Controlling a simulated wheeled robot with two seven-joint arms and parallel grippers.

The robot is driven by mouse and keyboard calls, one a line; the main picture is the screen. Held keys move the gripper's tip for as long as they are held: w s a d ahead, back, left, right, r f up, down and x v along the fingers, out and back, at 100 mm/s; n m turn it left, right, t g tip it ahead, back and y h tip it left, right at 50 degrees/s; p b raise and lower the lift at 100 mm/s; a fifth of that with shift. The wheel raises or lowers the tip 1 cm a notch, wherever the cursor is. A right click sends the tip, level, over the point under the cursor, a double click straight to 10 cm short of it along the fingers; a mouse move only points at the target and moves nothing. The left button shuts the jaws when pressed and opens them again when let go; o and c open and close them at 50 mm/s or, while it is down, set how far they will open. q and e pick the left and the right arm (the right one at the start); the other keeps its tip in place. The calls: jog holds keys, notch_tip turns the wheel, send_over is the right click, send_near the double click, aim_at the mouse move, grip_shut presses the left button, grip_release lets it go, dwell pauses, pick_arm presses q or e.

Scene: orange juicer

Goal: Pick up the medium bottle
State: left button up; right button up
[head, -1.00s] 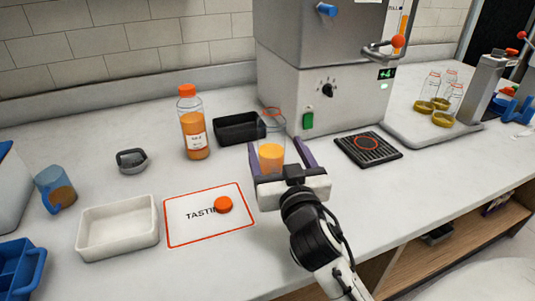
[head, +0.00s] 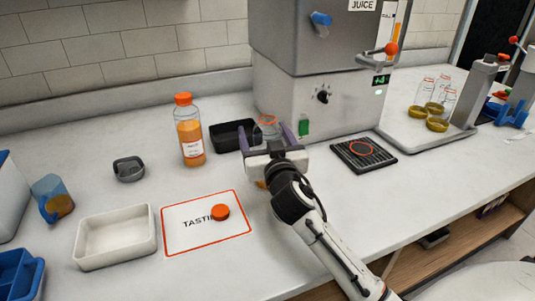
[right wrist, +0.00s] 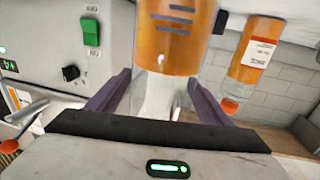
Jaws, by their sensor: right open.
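The uncapped clear bottle (head: 267,122), part filled with orange juice, stands on the counter in front of the juicer. My right gripper (head: 265,132) is open at its upper part in the head view, with one finger on each side of its neck. The gripper body hides most of the bottle there. In the right wrist view the bottle (right wrist: 172,40), juice and dark marks showing, appears between the spread fingers (right wrist: 158,82); contact cannot be told. A taller, capped juice bottle (head: 190,135) with a white label stands to the left. My left gripper is not in view.
The juicer (head: 305,110) stands behind, with a black drip grate (head: 363,153) to the right. A black tray (head: 225,138) is behind the bottle. An orange cap (head: 220,212) lies on the tasting mat (head: 185,237). A white tray (head: 115,238) is at front left.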

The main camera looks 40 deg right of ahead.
jog(key=c, duration=1.2)
jog(key=shift+r, duration=0.15)
jog(key=shift+c, duration=1.1)
